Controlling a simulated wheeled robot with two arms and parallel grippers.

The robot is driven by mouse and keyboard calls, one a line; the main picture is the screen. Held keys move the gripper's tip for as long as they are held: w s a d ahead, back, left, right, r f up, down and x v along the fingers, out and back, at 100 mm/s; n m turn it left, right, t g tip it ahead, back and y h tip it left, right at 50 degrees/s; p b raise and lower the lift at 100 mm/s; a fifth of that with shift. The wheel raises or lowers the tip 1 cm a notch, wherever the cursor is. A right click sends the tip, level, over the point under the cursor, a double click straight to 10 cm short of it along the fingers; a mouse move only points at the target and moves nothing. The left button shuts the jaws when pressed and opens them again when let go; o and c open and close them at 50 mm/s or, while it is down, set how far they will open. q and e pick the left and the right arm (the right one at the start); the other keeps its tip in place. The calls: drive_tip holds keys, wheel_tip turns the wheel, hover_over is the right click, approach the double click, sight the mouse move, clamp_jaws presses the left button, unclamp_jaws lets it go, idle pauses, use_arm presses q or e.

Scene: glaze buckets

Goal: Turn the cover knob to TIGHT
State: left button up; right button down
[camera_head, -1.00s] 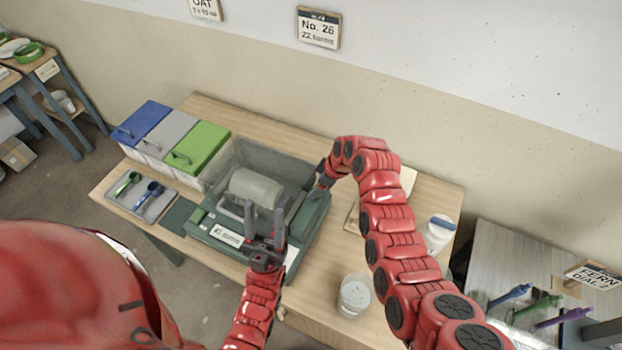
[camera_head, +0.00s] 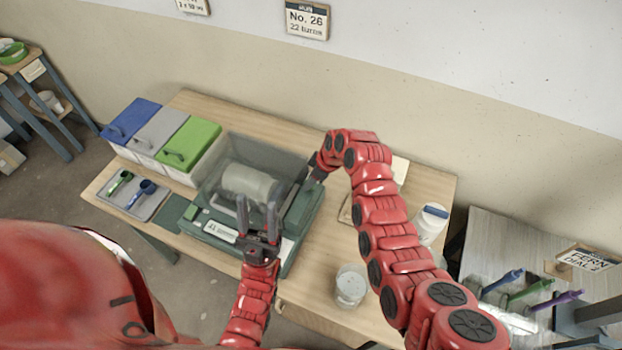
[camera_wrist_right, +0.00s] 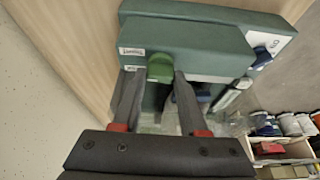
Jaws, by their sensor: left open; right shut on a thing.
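The machine is a dark green box (camera_head: 303,212) with a clear cover (camera_head: 222,165) over a pale drum (camera_head: 250,182). In the right wrist view, a green cover knob (camera_wrist_right: 160,67) sits on the machine's side, beside a small white label (camera_wrist_right: 132,51) too small to read. My right gripper (camera_wrist_right: 157,75) is shut on this knob, one finger on each side. In the head view, the right gripper (camera_head: 316,170) is at the machine's right side, and the knob is hidden there. My left gripper (camera_head: 257,206) is open and empty, in front of the machine.
Three lidded bins, blue (camera_head: 131,117), grey (camera_head: 160,130) and green (camera_head: 190,143), stand left of the machine. A tray (camera_head: 150,205) with scoops is nearer. Jars (camera_head: 351,287) (camera_head: 430,226) stand on the right of the table. A blue part (camera_wrist_right: 262,57) shows on the machine.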

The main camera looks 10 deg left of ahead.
drive_tip(key=shift+f+m+t+b, duration=0.2)
drive_tip(key=shift+m+t+b, duration=0.1)
drive_tip(key=shift+m+b, duration=0.6)
drive_tip(key=m+t+b, duration=0.1)
drive_tip(key=m+b, duration=0.2)
drive_tip(key=shift+s+a+h, duration=0.15)
drive_tip(key=shift+h, duration=0.25)
drive_tip(key=m+t+b, duration=0.1)
drive_tip(key=m+b, duration=0.1)
drive_tip(key=shift+r+m+h, duration=0.1)
drive_tip(key=shift+m+h, duration=0.2)
drive_tip(key=shift+m, duration=0.1)
drive_tip(key=shift+r+m+b, duration=0.15)
drive_tip(key=shift+m+b, duration=0.45)
drive_tip(key=shift+b, duration=0.15)
drive_tip(key=shift+c, duration=2.2)
unclamp_jaws()
